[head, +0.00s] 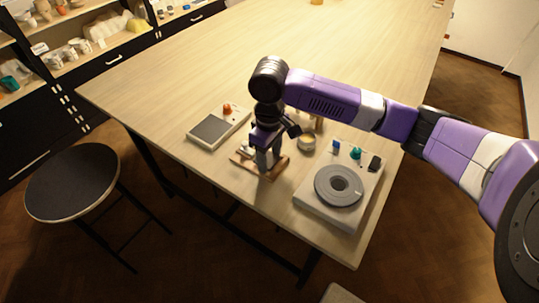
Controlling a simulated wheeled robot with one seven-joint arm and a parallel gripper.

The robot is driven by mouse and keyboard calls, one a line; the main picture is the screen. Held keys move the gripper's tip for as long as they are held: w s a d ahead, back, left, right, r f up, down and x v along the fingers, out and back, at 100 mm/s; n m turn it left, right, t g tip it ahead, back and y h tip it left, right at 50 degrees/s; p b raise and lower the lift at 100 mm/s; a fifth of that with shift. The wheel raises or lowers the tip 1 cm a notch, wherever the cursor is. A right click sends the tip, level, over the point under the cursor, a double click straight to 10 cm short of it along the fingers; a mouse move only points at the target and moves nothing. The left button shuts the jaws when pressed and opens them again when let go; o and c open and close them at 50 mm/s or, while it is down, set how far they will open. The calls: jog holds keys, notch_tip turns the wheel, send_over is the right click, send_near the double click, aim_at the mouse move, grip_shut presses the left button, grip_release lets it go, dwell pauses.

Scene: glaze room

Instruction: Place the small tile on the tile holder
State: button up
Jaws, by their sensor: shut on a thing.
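My gripper (267,166) points down over the front part of the table, low above a brown wooden piece (277,171) that looks like the tile holder. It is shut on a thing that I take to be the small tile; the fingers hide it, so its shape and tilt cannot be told. The wooden piece shows on both sides of the fingers. A small pale and dark item (245,151) shows at its left end. Whether the held thing touches the wood cannot be told.
On the table (230,75), a flat grey-topped device (213,129) with an orange knob is at the left. A white box with a grey disc (339,186) is at the right. A small round beige item (307,143) stands between. A stool (72,182) is at the left.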

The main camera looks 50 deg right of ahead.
aim_at(270, 160)
jog(key=shift+f, duration=0.1)
jog(key=o, duration=1.4)
notch_tip(270, 160, up, 12)
jog(key=b, duration=0.1)
